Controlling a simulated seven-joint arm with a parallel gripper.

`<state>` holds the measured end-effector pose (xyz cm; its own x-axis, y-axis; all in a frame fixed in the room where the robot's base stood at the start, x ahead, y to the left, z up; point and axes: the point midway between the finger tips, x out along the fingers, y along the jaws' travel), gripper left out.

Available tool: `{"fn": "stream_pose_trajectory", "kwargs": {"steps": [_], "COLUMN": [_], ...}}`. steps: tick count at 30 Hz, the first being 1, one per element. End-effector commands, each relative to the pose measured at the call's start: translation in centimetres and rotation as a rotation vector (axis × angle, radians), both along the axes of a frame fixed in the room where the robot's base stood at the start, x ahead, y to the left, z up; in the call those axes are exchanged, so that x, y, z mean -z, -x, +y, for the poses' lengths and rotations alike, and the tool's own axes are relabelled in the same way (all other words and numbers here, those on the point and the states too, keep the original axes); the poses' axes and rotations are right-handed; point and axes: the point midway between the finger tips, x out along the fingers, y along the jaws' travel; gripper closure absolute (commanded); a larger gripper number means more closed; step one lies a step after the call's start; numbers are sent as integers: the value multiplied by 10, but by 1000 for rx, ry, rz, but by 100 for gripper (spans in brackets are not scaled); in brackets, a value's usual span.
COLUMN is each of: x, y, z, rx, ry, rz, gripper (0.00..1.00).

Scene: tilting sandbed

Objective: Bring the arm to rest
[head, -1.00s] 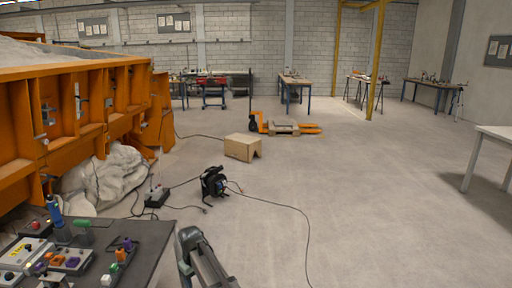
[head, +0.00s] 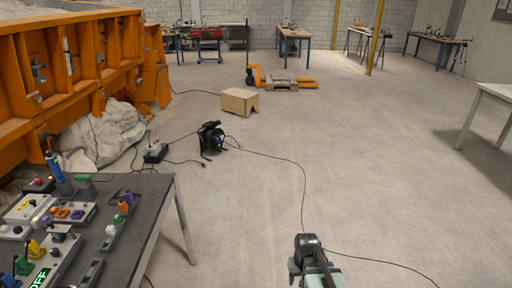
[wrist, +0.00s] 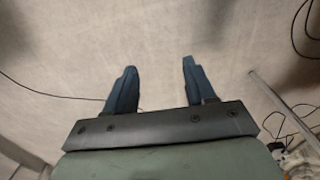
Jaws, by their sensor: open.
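My gripper (wrist: 155,85) shows in the wrist view with its two dark blue fingers apart and nothing between them. Below the fingers is bare grey floor. In the head view my arm (head: 316,262) shows at the bottom, right of the dark table, over open floor. The fingers cannot be made out in the head view.
A dark table (head: 150,205) with several control boxes stands at the lower left. The orange sandbed frame (head: 85,65) is behind it. A cable reel (head: 210,138), a wooden box (head: 240,101) and loose cables lie on the floor. The middle and right floor is mostly clear.

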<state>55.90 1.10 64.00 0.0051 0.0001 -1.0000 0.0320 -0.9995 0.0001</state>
Motion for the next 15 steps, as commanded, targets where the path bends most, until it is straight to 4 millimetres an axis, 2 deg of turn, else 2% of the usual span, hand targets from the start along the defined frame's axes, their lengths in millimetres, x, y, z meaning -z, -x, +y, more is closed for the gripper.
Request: {"fn": "stream_pose_trajectory", "kwargs": {"steps": [2,8,15], "x": [2,31,71], "y": [16,35,74], "z": [-14,-12,-11], "rx": [41,35,34], "ry": [0,1,3], "rz": [0,60,150], "gripper": [45,45,45]}}
